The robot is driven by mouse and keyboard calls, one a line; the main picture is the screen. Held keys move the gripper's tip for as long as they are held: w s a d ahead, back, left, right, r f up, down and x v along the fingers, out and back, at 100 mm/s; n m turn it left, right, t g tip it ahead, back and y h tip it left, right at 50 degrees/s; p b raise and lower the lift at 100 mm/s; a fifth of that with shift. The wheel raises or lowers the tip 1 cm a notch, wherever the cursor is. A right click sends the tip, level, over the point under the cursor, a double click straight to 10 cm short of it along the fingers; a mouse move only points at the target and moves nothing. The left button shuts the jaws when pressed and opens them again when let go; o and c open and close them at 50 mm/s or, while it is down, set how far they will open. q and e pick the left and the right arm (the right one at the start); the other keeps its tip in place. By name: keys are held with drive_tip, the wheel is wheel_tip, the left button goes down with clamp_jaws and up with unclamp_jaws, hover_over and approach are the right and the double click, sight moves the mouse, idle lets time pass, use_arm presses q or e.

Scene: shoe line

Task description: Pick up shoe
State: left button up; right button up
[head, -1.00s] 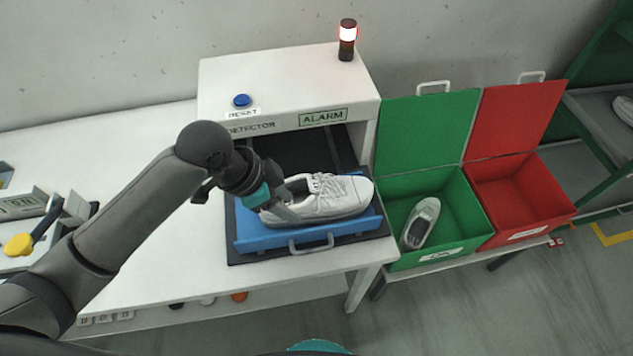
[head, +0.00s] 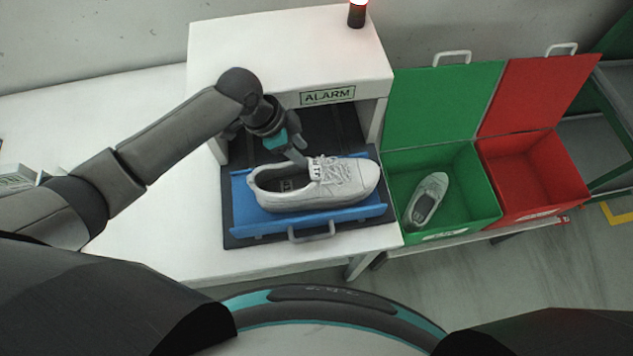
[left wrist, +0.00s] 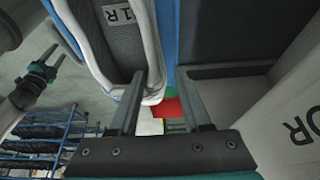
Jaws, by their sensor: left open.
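A white lace-up shoe (head: 335,190) lies on the blue tray (head: 262,222) of the detector, toe to the right. My left gripper (head: 297,155) is open at the far side of the shoe's opening. In the left wrist view, the rim of the shoe (left wrist: 152,60) runs between the two fingers of my left gripper (left wrist: 158,95). One finger is over the opening and the other is outside the wall. I cannot tell whether they touch the shoe. A label shows inside it. A small dark and teal gripper (left wrist: 45,68), likely my right one, shows at the left edge.
The white detector housing (head: 285,50) rises behind the tray. An open green bin (head: 462,205) holds another shoe (head: 428,198). An open red bin (head: 535,180) stands beside it and looks empty. The white table (head: 135,205) is clear left of the tray.

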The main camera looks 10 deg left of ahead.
sight(306, 156)
use_arm(q)
drive_tip(key=shift+x, duration=2.75)
clamp_jaws()
